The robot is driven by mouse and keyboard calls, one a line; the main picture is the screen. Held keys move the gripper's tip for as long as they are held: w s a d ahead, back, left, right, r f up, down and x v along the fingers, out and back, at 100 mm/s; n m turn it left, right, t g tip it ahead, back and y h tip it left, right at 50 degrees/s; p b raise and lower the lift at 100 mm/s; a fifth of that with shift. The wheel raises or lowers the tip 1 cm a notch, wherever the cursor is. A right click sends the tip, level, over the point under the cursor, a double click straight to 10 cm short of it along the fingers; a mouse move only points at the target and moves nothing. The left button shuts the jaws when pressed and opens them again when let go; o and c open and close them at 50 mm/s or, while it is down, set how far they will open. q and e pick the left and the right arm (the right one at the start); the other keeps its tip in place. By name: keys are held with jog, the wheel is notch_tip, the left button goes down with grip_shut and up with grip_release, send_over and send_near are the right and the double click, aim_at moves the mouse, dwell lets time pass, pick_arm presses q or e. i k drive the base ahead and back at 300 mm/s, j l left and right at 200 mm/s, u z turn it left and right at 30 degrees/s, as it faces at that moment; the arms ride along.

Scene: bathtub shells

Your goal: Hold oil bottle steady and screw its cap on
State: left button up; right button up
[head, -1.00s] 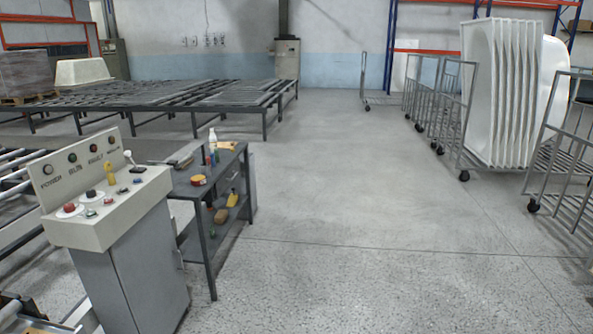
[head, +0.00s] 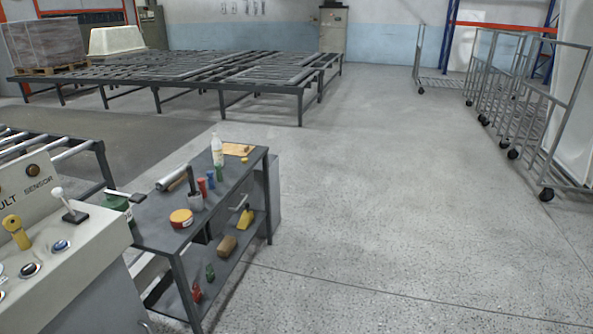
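A grey workbench (head: 158,222) stands at left centre in the head view, with small items on its top. A white bottle (head: 217,152) stands upright near the bench's far end. A green container (head: 118,207) stands at the bench's near left, partly hidden by the control console. I cannot tell which one is the oil bottle. A small yellowish piece (head: 244,159) lies by the tan board at the far end; I cannot tell if it is a cap. Neither of my grippers is in view.
A control console (head: 90,255) with knobs and a lever fills the lower left, close to the bench. Wheeled racks (head: 540,110) line the right. The floor (head: 380,200) between is clear.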

aim_at(217, 148)
jog(key=i+l+u, duration=0.25)
jog(key=i, duration=0.15)
jog(key=i+l+u, duration=0.1)
jog(key=i+u, duration=0.35)
jog(key=i+l+u, duration=0.2)
jog(key=u, duration=0.2)
jog(key=i+l+u, duration=0.25)
jog(key=u, duration=0.15)
jog(key=i+l, duration=0.25)
jog(key=i+l+u, duration=0.1)
jog(key=i+l, duration=0.2)
jog(key=l, duration=0.15)
jog(key=i+l, duration=0.25)
jog(key=i+l+u, duration=0.1)
jog(key=i+l, duration=0.15)
jog(key=l, duration=0.25)
jog(key=i+l, duration=0.2)
jog(key=l, duration=0.15)
jog(key=i+l+u, duration=0.1)
jog(key=i+l, duration=0.15)
jog(key=l, duration=0.15)
jog(key=i+l, duration=0.25)
jog(key=l, duration=0.15)
